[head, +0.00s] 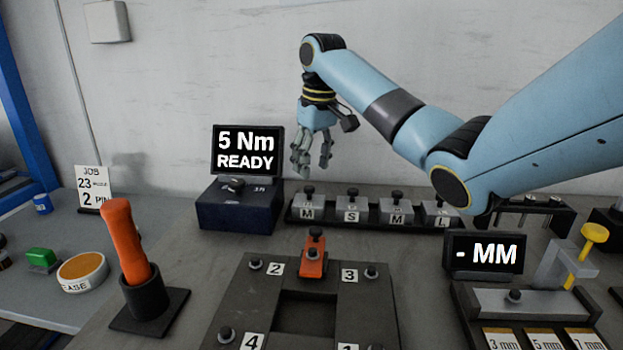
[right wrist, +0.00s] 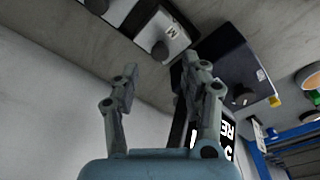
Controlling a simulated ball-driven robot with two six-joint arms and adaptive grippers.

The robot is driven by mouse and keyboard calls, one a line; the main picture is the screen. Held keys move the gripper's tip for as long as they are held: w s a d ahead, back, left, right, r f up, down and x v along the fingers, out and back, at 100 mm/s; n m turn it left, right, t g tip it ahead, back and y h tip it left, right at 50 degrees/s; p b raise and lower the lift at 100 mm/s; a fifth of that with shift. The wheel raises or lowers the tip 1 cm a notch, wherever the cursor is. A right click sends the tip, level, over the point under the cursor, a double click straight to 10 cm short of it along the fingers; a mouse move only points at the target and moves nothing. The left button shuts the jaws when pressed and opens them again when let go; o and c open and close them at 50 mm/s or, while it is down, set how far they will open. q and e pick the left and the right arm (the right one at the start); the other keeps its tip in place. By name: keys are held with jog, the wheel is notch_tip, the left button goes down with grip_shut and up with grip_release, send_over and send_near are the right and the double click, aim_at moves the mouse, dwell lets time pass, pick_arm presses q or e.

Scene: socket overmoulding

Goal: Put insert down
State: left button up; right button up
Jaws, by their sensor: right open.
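Inserts are grey blocks with black knobs in a dark rack (head: 345,222) at the back of the bench: a leftmost M insert (head: 307,207), an S insert (head: 351,210), another M insert (head: 396,211) and an L insert (head: 435,212). My right gripper (head: 312,168) is open and empty, raised above the left end of the rack, fingers pointing down. In the right wrist view the open fingers (right wrist: 160,70) have nothing between them, and the M insert (right wrist: 165,38) shows beyond them, apart. My left gripper is not in view.
A dark blue box (head: 240,208) with a "5 Nm READY" display (head: 248,150) stands left of the rack. A dark plate (head: 225,300) with numbered knobs and an orange block (head: 313,262) is in front. An orange-handled tool (head: 125,240) stands left; a "- MM" display (head: 486,253) stands right.

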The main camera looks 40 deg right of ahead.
jog(key=r, duration=0.5)
jog(key=shift+s+r, duration=0.35)
